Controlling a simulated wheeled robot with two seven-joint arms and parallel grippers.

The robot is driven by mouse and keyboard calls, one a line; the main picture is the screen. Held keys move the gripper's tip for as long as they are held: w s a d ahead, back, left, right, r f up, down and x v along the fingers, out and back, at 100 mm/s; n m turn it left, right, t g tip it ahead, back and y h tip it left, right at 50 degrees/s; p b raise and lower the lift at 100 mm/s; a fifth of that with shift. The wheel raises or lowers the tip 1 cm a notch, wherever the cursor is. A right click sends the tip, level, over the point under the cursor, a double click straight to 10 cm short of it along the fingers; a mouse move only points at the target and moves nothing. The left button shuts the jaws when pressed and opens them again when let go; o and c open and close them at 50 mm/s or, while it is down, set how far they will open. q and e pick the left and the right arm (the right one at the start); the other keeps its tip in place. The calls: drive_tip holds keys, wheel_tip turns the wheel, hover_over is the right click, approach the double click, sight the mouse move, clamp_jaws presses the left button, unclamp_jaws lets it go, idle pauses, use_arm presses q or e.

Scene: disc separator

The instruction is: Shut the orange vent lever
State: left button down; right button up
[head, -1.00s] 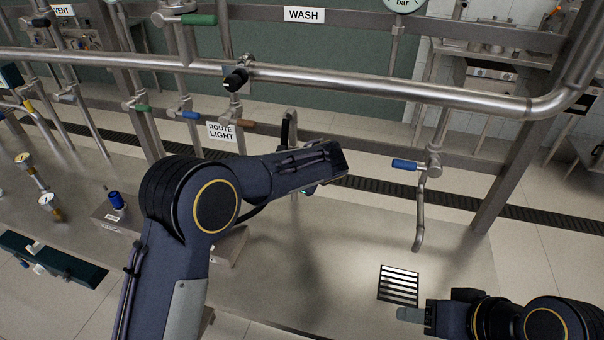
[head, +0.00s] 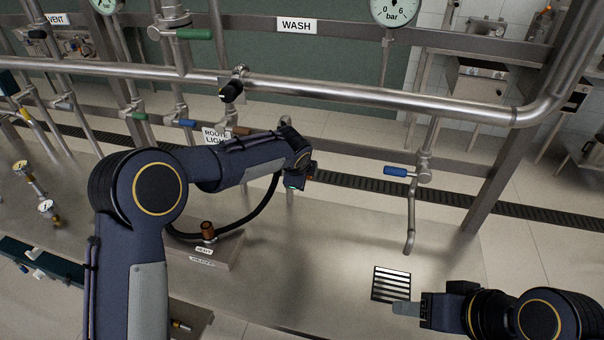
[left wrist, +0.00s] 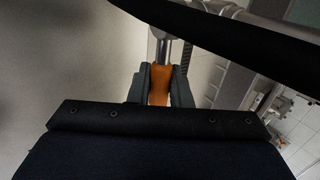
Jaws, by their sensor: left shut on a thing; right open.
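An orange lever (left wrist: 159,86) on a grey metal stem sits between the two fingers of my left gripper (left wrist: 160,72) in the left wrist view. The fingers are closed on its sides. In the head view my left gripper (head: 301,180) is out in front of the pipe frame, right of the ROUTE LIGHT sign. Only a small orange bit (head: 310,178) shows beside it there; the rest is hidden by the gripper. My right gripper (head: 408,308) is open and empty at the lower right, near the floor grate, away from the valves.
A thick horizontal pipe (head: 395,98) crosses above my left arm. A blue-handled valve (head: 397,171) stands to the right. The VENT sign (head: 57,19) is far upper left.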

use_arm(q)
drive_tip(key=c, duration=1.4)
unclamp_jaws()
drive_tip(key=shift+b+v, duration=0.65)
drive_tip(key=shift+v, duration=3.25)
drive_tip(key=shift+a, duration=0.1)
drive_tip(key=s+a+r+n+g, duration=0.1)
drive_tip(key=s+a+r+n, duration=0.2)
drive_tip(key=s+a+n, duration=0.45)
drive_tip(key=s+a+r+n, duration=0.2)
drive_tip(key=s+a+n, duration=0.2)
drive_tip(key=s+a, duration=0.65)
drive_tip(key=s+a+f+n, duration=0.1)
drive_tip(key=s+f+n, duration=0.1)
drive_tip(key=s+n, duration=0.2)
drive_tip(key=s+a+f+n+h, duration=0.1)
drive_tip(key=s+a+f+n, duration=0.1)
drive_tip(key=s, duration=0.6)
drive_tip(key=s+a+f+n+h, duration=0.1)
drive_tip(key=s+f+n, duration=0.1)
drive_tip(key=s+n, duration=0.3)
drive_tip(key=shift+s+a+n, duration=0.35)
drive_tip(key=shift+s, duration=0.5)
